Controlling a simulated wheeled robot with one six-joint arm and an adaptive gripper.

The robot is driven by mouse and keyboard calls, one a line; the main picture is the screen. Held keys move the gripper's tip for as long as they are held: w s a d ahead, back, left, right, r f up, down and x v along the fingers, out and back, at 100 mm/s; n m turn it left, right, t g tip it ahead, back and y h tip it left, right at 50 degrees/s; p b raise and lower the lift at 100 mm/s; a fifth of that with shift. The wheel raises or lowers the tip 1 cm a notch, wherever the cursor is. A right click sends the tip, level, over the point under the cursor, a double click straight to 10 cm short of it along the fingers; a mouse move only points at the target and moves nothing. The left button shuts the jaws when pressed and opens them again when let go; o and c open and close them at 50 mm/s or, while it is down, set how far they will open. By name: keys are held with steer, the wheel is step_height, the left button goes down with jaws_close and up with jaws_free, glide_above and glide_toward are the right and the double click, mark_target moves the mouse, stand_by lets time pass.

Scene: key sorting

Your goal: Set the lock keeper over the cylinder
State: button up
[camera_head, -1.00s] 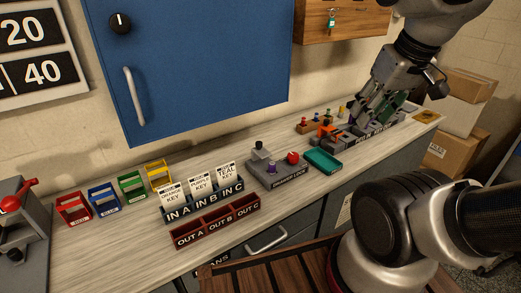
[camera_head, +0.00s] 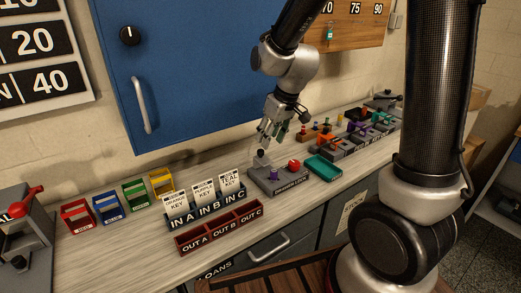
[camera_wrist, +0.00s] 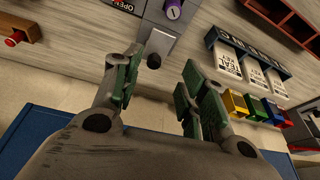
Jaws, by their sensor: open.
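The grey lock stand (camera_head: 292,186) is on the bench near the middle. At its back left is a grey block with a black knob (camera_head: 260,154), which looks like the lock keeper. A purple cylinder (camera_head: 273,174) stands in front of it, apart from the block. My gripper (camera_head: 267,139) is open and empty, just above and behind the knob. In the wrist view the knob (camera_wrist: 154,61) shows between my open green-padded fingers (camera_wrist: 158,82), and the purple cylinder (camera_wrist: 173,11) is beyond it at the top edge.
A red knob (camera_head: 294,163) is on the stand's right side. A teal tray (camera_head: 324,168) lies to the right, with several coloured key fixtures beyond. Labelled bins (camera_head: 206,209) and red out bins (camera_head: 221,231) are to the left. The blue cabinet (camera_head: 190,70) hangs close behind my gripper.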

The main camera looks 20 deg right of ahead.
mark_target(261, 150)
steer(key=shift+n+t, duration=0.3)
steer(key=shift+t, duration=0.1)
steer(key=x, duration=0.2)
steer(key=w+x, duration=0.1)
steer(key=x, duration=0.4)
steer(key=shift+w+a, duration=0.1)
steer(key=shift+w, duration=0.15)
jaws_close()
